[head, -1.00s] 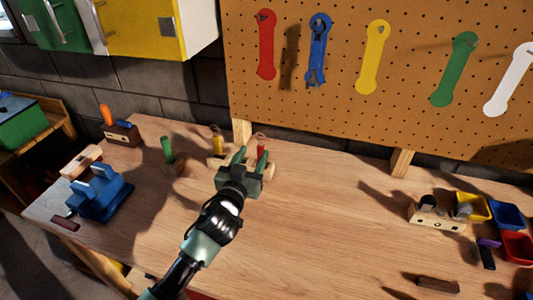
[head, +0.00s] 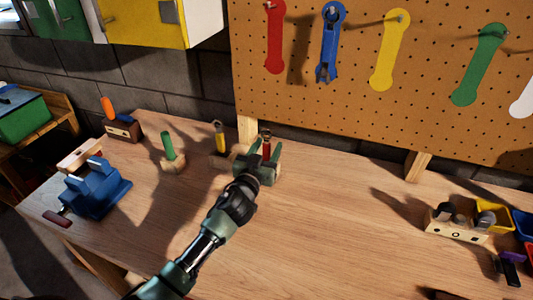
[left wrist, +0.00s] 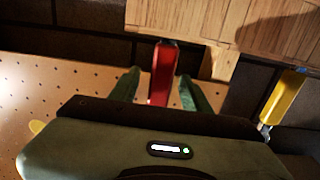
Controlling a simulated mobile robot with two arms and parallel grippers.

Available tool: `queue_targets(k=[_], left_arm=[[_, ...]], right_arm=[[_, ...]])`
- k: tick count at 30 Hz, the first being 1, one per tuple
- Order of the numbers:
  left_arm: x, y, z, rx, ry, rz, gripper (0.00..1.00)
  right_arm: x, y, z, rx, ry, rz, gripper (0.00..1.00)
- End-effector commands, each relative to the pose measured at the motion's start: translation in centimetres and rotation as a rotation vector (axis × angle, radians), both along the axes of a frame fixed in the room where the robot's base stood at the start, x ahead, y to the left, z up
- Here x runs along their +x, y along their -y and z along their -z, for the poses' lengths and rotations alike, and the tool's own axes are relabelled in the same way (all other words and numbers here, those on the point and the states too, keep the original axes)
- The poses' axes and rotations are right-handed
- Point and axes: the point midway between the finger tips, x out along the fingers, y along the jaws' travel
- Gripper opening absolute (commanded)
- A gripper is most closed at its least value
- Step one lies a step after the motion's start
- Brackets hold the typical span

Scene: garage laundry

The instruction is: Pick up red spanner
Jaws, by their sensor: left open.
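The red spanner (head: 266,148) stands upright at the back of the wooden workbench, below the pegboard. In the left wrist view its red handle (left wrist: 163,72) shows between the two green fingers. My left gripper (head: 265,150) is open, with one finger on each side of the spanner. I cannot tell whether either finger touches it. The gripper hides the spanner's lower part and its holder in the head view. My right gripper is not in view.
A yellow-handled tool (head: 220,138) stands just left of the gripper, and a green-handled one (head: 168,147) farther left. A blue vise (head: 95,190) is at the bench's left. The pegboard (head: 350,110) rises behind. The bench's middle is clear.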

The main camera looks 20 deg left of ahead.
Motion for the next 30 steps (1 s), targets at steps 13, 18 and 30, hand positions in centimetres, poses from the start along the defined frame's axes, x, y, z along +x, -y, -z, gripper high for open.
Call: queue_targets(k=[13, 18, 30], left_arm=[[2.0, 0.1, 0.0, -0.001, 0.0, 0.0, 0.42], [2.0, 0.1, 0.0, -0.001, 0.0, 0.0, 0.0], [2.0, 0.1, -0.5, -0.001, 0.002, 0.0, 0.0]], right_arm=[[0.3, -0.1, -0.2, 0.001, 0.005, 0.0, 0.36], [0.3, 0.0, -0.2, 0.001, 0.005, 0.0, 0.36], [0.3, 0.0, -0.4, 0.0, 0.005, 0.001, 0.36]])
